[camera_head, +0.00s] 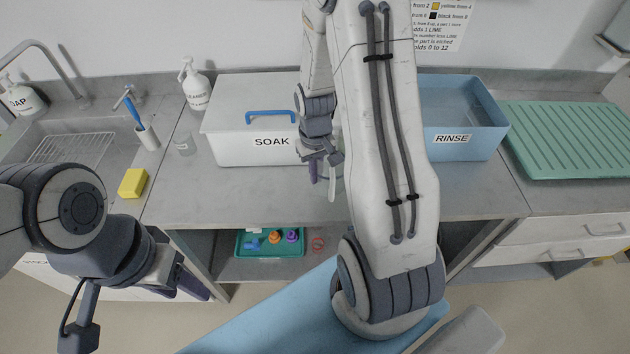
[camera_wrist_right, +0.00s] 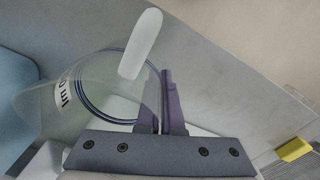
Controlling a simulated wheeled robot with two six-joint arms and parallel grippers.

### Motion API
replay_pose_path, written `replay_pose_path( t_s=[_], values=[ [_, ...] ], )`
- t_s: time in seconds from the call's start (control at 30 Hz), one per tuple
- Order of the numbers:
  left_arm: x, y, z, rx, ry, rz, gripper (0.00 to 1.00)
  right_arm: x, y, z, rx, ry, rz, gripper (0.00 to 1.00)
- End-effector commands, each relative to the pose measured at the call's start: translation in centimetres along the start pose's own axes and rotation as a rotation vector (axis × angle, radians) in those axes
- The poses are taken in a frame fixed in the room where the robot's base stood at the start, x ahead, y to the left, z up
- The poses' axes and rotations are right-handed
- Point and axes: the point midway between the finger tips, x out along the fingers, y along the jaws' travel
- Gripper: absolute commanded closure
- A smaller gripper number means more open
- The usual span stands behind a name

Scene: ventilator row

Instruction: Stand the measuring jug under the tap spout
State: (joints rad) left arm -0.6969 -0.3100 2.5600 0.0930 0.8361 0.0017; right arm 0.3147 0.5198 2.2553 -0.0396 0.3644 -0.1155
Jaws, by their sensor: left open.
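The measuring jug (camera_wrist_right: 62,105) is clear with printed markings and shows in the right wrist view. In the head view my right gripper (camera_head: 325,165) is in front of the SOAK box; a pale handle strip (camera_head: 333,185) shows there, and my arm hides most of the jug. I cannot tell whether the jug touches the counter. The grey tap (camera_head: 62,68) arches over the sink (camera_head: 75,130) at the far left. My left gripper (camera_head: 185,280) is open and empty, low before the counter.
The SOAK box (camera_head: 225,145) and blue RINSE tub (camera_head: 465,125) stand on the counter. Between sink and box are a yellow sponge (camera_head: 133,183), brush cup (camera_head: 148,137), small clear cup (camera_head: 184,145) and cleaner bottle (camera_head: 195,90). A green drainer (camera_head: 575,140) is at right.

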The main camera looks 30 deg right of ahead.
Motion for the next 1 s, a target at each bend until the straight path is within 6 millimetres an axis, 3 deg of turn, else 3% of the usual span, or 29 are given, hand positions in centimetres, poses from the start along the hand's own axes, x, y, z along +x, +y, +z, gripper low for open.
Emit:
replay_pose_path(
  t_s=[0.37,0.77,0.87,1.0],
  values=[
    [-1.0,0.1,-0.1,0.000,0.000,0.000,0.50,3.9,-0.3,-0.2,-0.005,-0.003,0.000,1.00],
    [-0.6,0.1,0.0,0.000,0.000,0.000,0.50,4.5,-0.4,-0.2,-0.005,0.001,0.000,1.00],
    [-0.7,0.1,0.0,0.000,0.000,0.000,0.50,4.5,-0.4,-0.2,-0.005,0.001,0.000,0.70],
    [-0.7,0.1,0.0,0.000,0.000,0.000,0.50,4.5,-0.4,-0.2,-0.005,0.000,0.000,0.67]
  ],
)
